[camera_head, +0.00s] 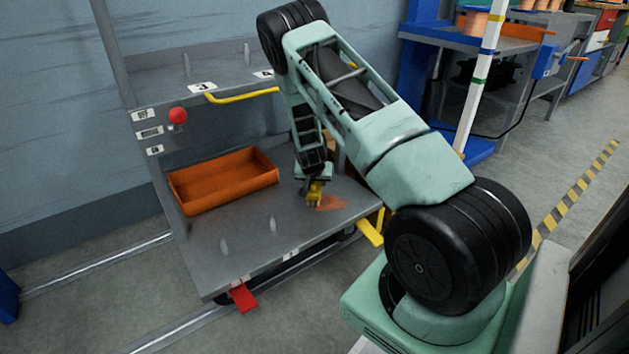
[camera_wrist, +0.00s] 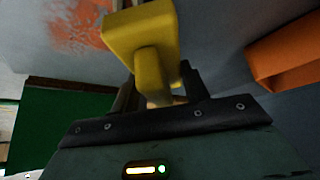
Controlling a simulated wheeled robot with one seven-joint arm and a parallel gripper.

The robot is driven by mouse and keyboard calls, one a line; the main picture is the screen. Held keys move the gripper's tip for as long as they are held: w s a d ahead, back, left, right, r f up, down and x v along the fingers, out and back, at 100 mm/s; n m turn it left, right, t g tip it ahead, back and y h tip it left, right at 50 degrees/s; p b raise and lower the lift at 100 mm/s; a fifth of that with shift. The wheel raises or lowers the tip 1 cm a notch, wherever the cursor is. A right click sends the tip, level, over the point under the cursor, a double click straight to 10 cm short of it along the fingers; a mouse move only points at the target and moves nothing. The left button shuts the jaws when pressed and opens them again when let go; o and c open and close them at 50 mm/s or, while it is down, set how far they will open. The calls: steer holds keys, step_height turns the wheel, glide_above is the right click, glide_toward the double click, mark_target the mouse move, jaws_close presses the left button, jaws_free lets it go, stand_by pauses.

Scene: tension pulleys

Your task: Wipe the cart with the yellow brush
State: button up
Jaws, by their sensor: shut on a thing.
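The cart (camera_head: 262,240) has a grey lower shelf with an orange-red smear (camera_head: 332,203) on its right part; the smear (camera_wrist: 75,25) also shows at the upper left of the wrist view. My gripper (camera_head: 316,182) points down over the shelf, just left of the smear. It is shut on the yellow brush (camera_head: 314,195), which fills the top middle of the wrist view (camera_wrist: 140,35). The brush is at or very near the shelf; I cannot tell whether its bristles touch. My arm hides part of the cart's back right.
An orange tray (camera_head: 222,183) lies on the shelf left of the brush. A red knob (camera_head: 178,115) and yellow handles (camera_head: 242,96) are on the cart. A red pedal (camera_head: 243,297) sticks out at the front. The shelf's front middle is mostly clear, with small upright pegs.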

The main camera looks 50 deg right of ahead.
steer(key=shift+f, duration=0.35)
